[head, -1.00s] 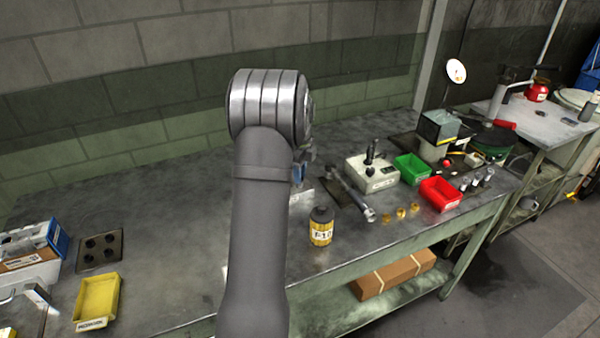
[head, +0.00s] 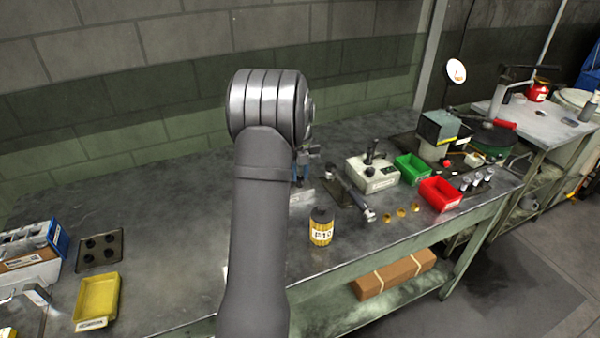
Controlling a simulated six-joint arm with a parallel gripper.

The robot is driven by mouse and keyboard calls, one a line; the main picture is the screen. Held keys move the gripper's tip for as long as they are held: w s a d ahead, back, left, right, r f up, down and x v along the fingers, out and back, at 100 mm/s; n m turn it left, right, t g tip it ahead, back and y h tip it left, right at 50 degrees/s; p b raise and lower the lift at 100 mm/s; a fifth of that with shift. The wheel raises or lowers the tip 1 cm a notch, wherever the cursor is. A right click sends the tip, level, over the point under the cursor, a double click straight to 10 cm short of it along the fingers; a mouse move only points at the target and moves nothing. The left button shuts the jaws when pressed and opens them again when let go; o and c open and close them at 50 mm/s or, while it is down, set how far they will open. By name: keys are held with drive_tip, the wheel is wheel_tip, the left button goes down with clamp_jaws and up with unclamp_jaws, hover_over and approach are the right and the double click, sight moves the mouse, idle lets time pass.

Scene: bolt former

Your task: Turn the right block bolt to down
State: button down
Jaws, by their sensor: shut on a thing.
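My gripper (head: 299,182) shows only in part in the head view, just right of my arm, which covers much of it. Its blue fingers point down at a pale, labelled block (head: 304,198) on the workbench. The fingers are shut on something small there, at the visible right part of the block. It appears to be the right block bolt, but the bolt itself is too small and hidden to make out, and I cannot tell its direction. The left part of the block is behind my arm.
A metal tool on a dark plate (head: 350,192) lies close to the right.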

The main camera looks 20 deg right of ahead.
drive_tip(key=shift+w+r+m, duration=0.15)
drive_tip(key=shift+r+m, duration=0.05)
drive_tip(key=shift+m, duration=0.4)
drive_tip(key=c, duration=1.4)
unclamp_jaws()
drive_tip(key=shift+c, duration=0.2)
drive_tip(key=shift+o, duration=1)
drive_tip(key=shift+f, duration=0.1)
wheel_tip(320, 180, up, 18)
drive_tip(key=shift+f, duration=0.25)
